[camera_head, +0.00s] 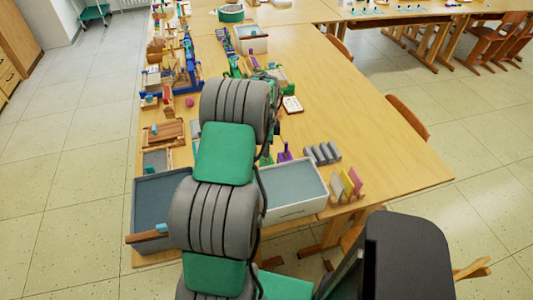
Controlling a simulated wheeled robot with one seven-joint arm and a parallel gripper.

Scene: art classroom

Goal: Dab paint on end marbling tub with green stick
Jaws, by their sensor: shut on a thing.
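Two shallow tubs stand at the near end of the long table. The left tub (133,208) is dark-walled with a flat blue-grey surface inside. The right tub (300,209) has pale walls and a similar blue-grey surface. I cannot tell which is the end marbling tub. My grey and green arm rises between them and covers part of both. My gripper is hidden behind the arm, so its hold does not show. A small green piece (266,160) shows just right of the arm, behind the right tub; I cannot tell whether it is the green stick.
A brown bar (146,237) lies across the left tub's near edge. Upright coloured pieces (347,186) stand right of the right tub, with grey blocks (322,154) behind. Craft items crowd the table's left side. The table's right side (375,140) is mostly clear.

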